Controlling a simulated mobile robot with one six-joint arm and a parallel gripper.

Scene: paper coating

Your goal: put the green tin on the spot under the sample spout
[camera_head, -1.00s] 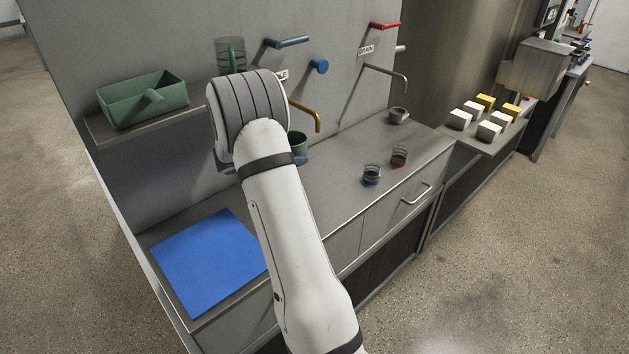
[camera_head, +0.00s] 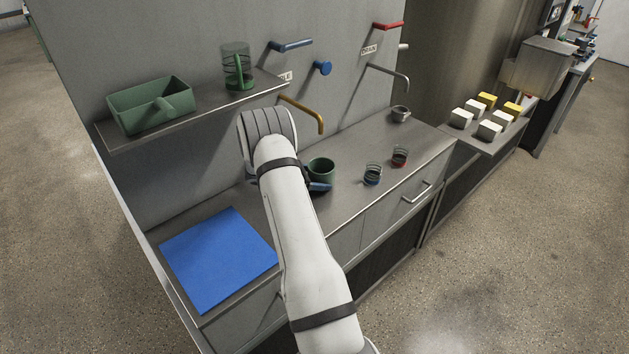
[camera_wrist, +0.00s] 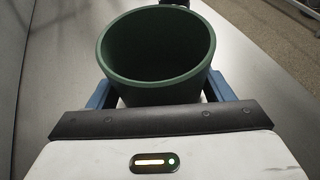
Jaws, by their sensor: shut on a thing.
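The green tin (camera_head: 321,170) is an open, empty-looking cup over the steel counter, right of my arm's wrist in the head view. In the wrist view the green tin (camera_wrist: 156,52) stands upright between the blue fingers of my gripper (camera_wrist: 158,90), which is shut on it. My gripper (camera_head: 320,186) is mostly hidden behind my arm and the tin in the head view. A brass spout (camera_head: 303,110) comes out of the wall, behind and left of the tin. A grey spout (camera_head: 392,73) is farther right. I cannot tell which is the sample spout, and no marked spot shows.
A blue mat (camera_head: 218,260) lies at the counter's left. A grey cup (camera_head: 400,114) stands farther back. A shelf (camera_head: 200,112) holds a green tray (camera_head: 150,104) and a green-handled jug (camera_head: 236,66).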

